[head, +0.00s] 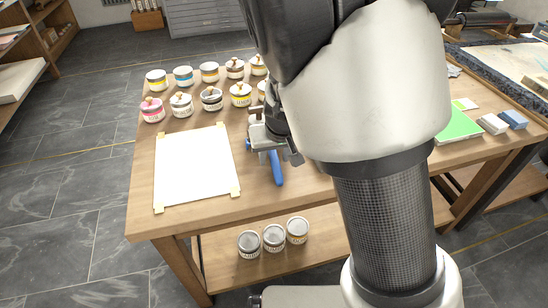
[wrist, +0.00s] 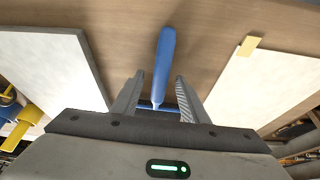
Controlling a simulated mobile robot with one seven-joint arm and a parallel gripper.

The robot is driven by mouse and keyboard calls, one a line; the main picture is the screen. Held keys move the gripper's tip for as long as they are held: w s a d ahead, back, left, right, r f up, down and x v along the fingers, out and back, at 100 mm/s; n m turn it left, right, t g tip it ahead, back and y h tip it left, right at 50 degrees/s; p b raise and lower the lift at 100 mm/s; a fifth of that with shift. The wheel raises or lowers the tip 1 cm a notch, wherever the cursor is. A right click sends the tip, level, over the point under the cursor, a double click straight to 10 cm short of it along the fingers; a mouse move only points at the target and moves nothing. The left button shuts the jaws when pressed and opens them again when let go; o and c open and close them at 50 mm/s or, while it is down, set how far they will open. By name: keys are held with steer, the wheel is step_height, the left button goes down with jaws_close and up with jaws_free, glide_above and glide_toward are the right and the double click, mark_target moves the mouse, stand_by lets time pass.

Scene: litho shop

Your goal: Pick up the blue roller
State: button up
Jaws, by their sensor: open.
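The blue roller (head: 277,170) lies on the wooden table, and its blue handle points toward the front edge in the head view. Its handle also shows in the wrist view (wrist: 164,58), running up the picture from between the fingers. A blue bar low between the fingers is mostly hidden by my gripper. My gripper (head: 274,148) is over the roller and covers its far end in the head view. In the wrist view my gripper (wrist: 159,84) is open, with one finger on each side of the roller. I cannot tell whether either finger touches it.
A white sheet (head: 195,165) taped at its corners lies left of the roller. Several ink jars (head: 211,99) stand behind it. A green pad (head: 459,125) and small blocks (head: 494,124) lie at the right. Three cans (head: 274,238) stand on the lower shelf.

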jaws_close()
